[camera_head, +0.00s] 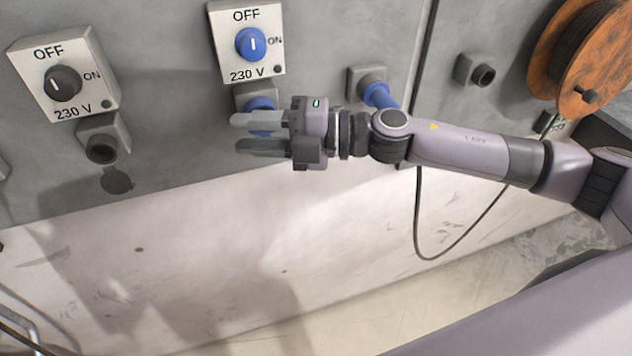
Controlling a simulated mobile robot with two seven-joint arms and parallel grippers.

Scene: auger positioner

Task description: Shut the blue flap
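A blue socket part with its flap (260,103) is on the grey wall panel, below the blue-knobbed 230 V switch box (250,44). My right gripper (241,133) reaches in from the right in front of it. Its two grey fingers are apart, one above the other, with nothing held between them. Blue shows above the upper finger and in the gap between the fingers. The fingers hide much of the flap, so its exact angle and any contact cannot be told. My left gripper is not in view.
A dark-knobbed switch box (63,82) and an uncovered dark socket (101,148) are at the left. A blue plug (379,95) sits in a socket right of my gripper. A black cable (420,210) loops below my arm. An orange reel (585,50) is at upper right.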

